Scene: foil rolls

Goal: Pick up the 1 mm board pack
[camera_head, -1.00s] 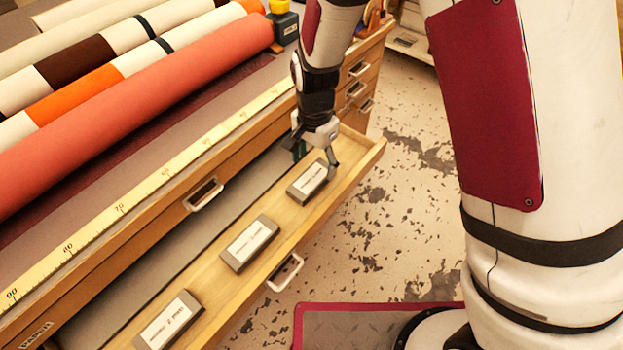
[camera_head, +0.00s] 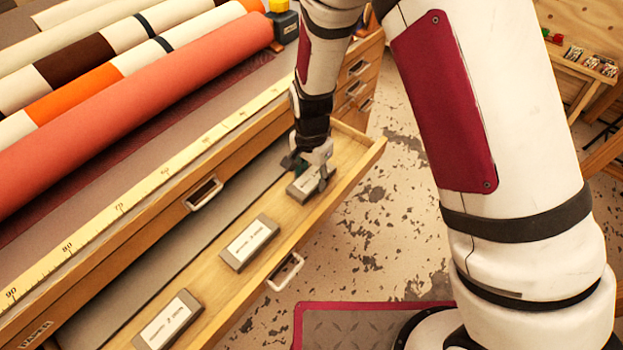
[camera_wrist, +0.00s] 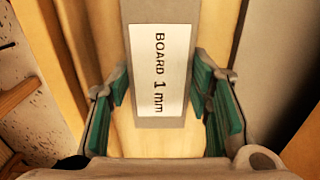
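The 1 mm board pack (camera_wrist: 160,72) is a grey block with a white label reading "BOARD 1 mm". It lies in the open wooden drawer, the farthest of three similar packs, and shows in the head view (camera_head: 303,187) partly covered by my gripper. My gripper (camera_wrist: 160,108) is open, with its green-padded fingers on either side of the pack's near end.
Two more grey labelled packs lie nearer in the drawer, a middle one (camera_head: 249,243) and a near one (camera_head: 168,322). The drawer's front wall (camera_head: 345,195) runs close beside the pack. Large rolls (camera_head: 140,95) lie on the cabinet top.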

